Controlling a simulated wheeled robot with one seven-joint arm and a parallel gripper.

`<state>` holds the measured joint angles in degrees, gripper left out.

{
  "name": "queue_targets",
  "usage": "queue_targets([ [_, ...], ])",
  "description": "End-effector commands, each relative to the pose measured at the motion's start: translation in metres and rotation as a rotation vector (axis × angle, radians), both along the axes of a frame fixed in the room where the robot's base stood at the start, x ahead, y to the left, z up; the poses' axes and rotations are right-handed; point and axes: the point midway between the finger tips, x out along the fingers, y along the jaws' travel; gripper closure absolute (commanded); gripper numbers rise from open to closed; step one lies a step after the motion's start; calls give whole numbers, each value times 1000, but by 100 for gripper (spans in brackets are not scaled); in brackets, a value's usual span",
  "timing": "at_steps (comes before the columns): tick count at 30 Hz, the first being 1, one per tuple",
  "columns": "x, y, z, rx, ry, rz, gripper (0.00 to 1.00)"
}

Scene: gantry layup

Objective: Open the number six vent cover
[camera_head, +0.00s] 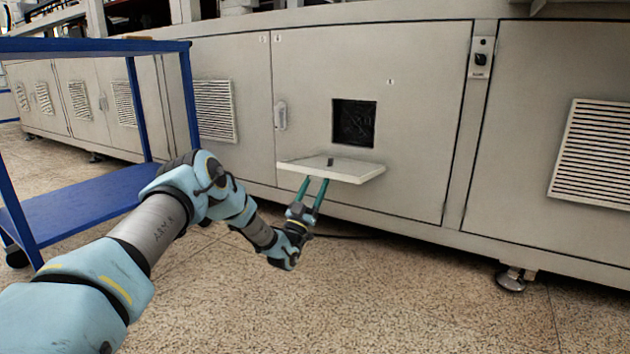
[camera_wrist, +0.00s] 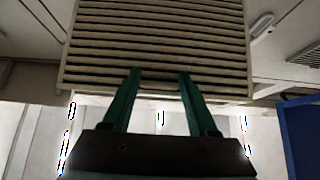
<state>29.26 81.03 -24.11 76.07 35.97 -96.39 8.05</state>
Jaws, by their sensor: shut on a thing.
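The vent cover (camera_head: 345,171) is a pale panel standing out almost level from the cabinet, swung down below a square opening (camera_head: 353,123) with a dark fan-like part inside. A small dark piece sits on its upper face. In the wrist view, the slatted outer face of the vent cover (camera_wrist: 160,40) fills the top middle. My gripper (camera_head: 317,181) reaches up from below to the cover's underside. In the wrist view, the green fingers of my gripper (camera_wrist: 160,73) meet the cover's slatted face near its lower edge, shut on the cover; the exact grip point is hard to see.
A blue cart (camera_head: 95,200) stands at the left, beside my arm. Closed slatted vents show at left (camera_head: 214,110) and right (camera_head: 595,150). A small label (camera_head: 390,82) above the opening is too small to read. The speckled floor (camera_head: 400,300) in front is clear.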

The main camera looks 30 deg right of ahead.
Motion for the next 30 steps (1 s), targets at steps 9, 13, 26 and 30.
queue_targets([
  [9, 1, -2, -25, 5, 2, 1, 100],
  [13, 1, -2, -29, 5, 2, 1, 100],
  [26, 1, -2, -30, 3, 2, 0, 100],
  [30, 1, -2, -30, 3, 2, 0, 36],
])
